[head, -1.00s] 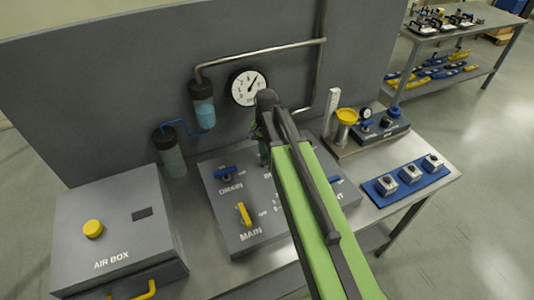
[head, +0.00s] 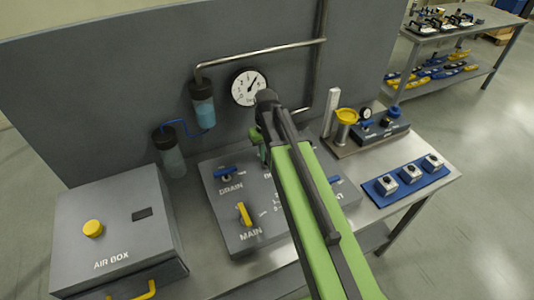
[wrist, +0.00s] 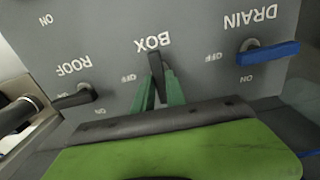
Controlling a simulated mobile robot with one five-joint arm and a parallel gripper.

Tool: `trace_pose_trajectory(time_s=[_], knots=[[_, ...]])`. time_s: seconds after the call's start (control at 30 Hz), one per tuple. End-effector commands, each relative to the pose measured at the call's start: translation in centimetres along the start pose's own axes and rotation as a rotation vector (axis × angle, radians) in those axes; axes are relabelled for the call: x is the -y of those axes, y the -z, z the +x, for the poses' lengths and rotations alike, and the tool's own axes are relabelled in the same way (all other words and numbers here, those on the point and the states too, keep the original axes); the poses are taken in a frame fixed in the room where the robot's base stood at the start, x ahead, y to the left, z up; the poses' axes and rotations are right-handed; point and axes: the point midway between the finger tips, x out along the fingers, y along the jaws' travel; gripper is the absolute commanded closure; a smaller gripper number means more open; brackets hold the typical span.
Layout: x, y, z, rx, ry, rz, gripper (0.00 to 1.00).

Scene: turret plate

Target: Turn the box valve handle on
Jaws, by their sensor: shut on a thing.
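The turret plate (head: 240,220) is a grey sloped panel with labelled valve handles. In the wrist view the lettering is upside down. The box valve handle (wrist: 156,66) is dark and sits just below the BOX label, between the OFF and ON marks. My gripper (wrist: 158,88) has its two green fingers shut on it, one on each side. Its exact angle is hard to read because the fingers cover part of it. In the head view my gripper (head: 258,140) is over the back of the panel, and my arm hides the box handle there.
The blue drain handle (wrist: 267,54) and dark roof handle (wrist: 75,98) flank the box handle. The yellow main handle (head: 244,213) is nearer the front. A pressure gauge (head: 248,88) and blue filter (head: 202,105) are on the wall behind. The air box (head: 118,230) stands left.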

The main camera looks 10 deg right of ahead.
Motion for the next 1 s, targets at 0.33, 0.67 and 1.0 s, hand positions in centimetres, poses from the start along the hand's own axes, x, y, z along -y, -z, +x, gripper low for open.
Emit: trace_pose_trajectory(time_s=[0.33, 0.67, 1.0], knots=[[0.01, -0.01, 0.02, 0.0, 0.0, -0.047, 1.0], [0.02, -0.02, 0.02, 0.001, 0.0, -0.047, 0.8], [0.03, -0.01, 0.01, 0.0, 0.0, -0.046, 0.62]])
